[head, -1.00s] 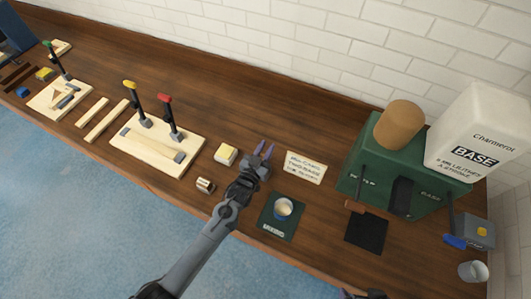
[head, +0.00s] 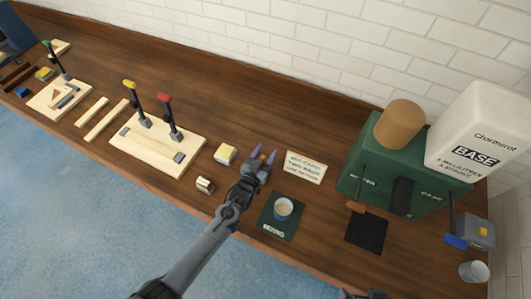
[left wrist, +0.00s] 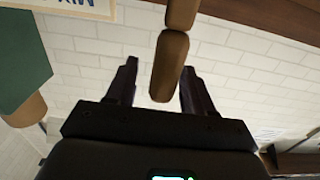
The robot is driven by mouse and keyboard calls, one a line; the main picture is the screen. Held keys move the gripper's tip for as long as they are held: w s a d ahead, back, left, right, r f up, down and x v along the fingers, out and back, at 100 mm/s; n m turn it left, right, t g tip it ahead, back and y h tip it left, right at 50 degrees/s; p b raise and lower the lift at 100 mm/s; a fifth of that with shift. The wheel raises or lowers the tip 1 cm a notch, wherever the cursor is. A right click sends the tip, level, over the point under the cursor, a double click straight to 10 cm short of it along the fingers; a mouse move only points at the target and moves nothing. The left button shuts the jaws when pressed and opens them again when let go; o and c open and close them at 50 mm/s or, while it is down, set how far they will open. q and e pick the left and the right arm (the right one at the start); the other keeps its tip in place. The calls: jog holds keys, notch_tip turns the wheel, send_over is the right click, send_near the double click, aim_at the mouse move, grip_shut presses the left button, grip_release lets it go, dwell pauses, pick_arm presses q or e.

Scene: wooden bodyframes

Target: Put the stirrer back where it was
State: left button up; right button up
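A brown wooden piece with a rounded end, which looks like the stirrer (left wrist: 170,66), lies between the fingers of my left gripper (left wrist: 158,88) in the left wrist view. A clear gap shows between it and the left finger, and a narrow one by the right finger. In the head view my left gripper (head: 265,156) has its fingers spread, left of the printed card (head: 306,167); a small tan bit of the piece shows between them. A cup (head: 283,208) stands on the dark green mixing mat (head: 273,232). Only a sliver of my right gripper (head: 362,295) shows at the bottom edge.
A green case (head: 375,181) carries a brown cylinder (head: 399,124) and a white BASE container (head: 480,135). A black mat (head: 366,233) lies in front. A yellow-topped block (head: 226,154) and a metal cylinder (head: 205,185) sit left of my left gripper, near the clamped boards (head: 155,151).

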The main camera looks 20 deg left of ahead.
pick_arm(q)
jog(key=shift+r, duration=0.1)
jog(key=shift+r, duration=0.15)
jog(key=shift+s, duration=0.4)
jog(key=s+a+r+g, duration=0.2)
jog(key=s+g, duration=0.5)
jog(key=s, duration=0.9)
jog(key=s+a+r+m+g+y, duration=0.1)
jog(key=s+g, duration=0.6)
jog(key=s, duration=1)
jog(key=shift+s+a+r, duration=0.2)
jog(key=shift+a+r, duration=0.3)
jog(key=shift+a, duration=0.15)
notch_tip(320, 180, up, 10)
jog(key=p, duration=1)
jog(key=shift+r, duration=0.25)
